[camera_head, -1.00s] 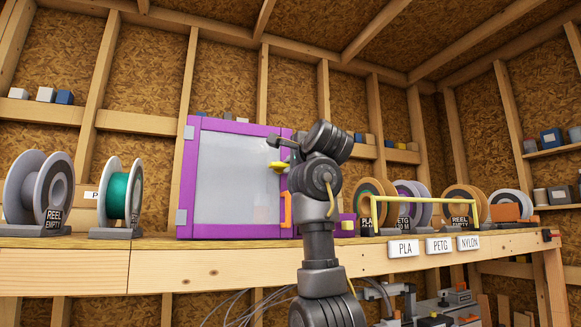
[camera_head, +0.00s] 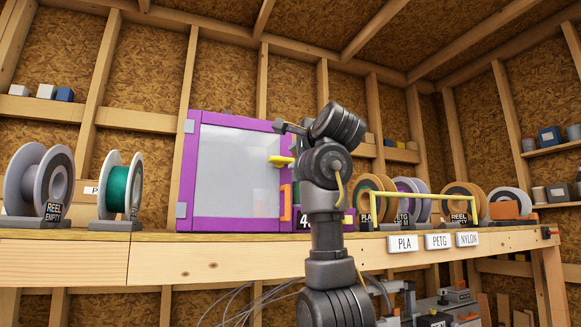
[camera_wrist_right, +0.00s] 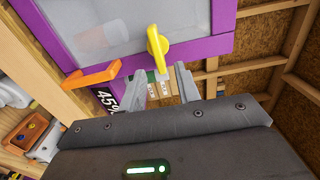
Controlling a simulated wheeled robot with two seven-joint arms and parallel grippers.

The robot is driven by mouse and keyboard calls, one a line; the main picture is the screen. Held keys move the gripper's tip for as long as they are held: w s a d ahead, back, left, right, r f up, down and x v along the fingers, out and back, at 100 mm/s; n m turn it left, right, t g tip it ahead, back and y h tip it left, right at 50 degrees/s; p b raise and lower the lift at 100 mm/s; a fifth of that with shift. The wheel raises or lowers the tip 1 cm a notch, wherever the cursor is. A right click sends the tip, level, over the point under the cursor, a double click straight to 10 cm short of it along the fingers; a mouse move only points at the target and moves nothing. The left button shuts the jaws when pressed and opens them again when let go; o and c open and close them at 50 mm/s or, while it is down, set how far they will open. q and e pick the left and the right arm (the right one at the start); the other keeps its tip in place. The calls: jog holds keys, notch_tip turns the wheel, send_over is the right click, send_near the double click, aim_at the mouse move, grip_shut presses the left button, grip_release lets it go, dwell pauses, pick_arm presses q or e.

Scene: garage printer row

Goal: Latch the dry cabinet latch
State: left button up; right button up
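The dry cabinet (camera_head: 237,115) has a purple frame and a pale door, which looks closed. Its yellow latch (camera_head: 281,161) sits at the door's right edge, lying about sideways in the head view; it also shows in the right wrist view (camera_wrist_right: 157,45). An orange handle (camera_head: 286,203) is below it, also in the wrist view (camera_wrist_right: 92,76). My right gripper (camera_head: 284,127) is just above the latch in the head view. In the wrist view its two fingers (camera_wrist_right: 162,78) are apart and empty, with the latch beyond their tips. My left gripper is not in view.
Reels on stands, a grey one (camera_head: 32,180) and a green one (camera_head: 117,190), stand left of the cabinet. Several spools and a yellow rail (camera_head: 425,196) stand to its right, behind my arm.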

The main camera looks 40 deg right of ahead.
jog(key=b+v, duration=0.2)
jog(key=v, duration=0.5)
dwell(0.5)
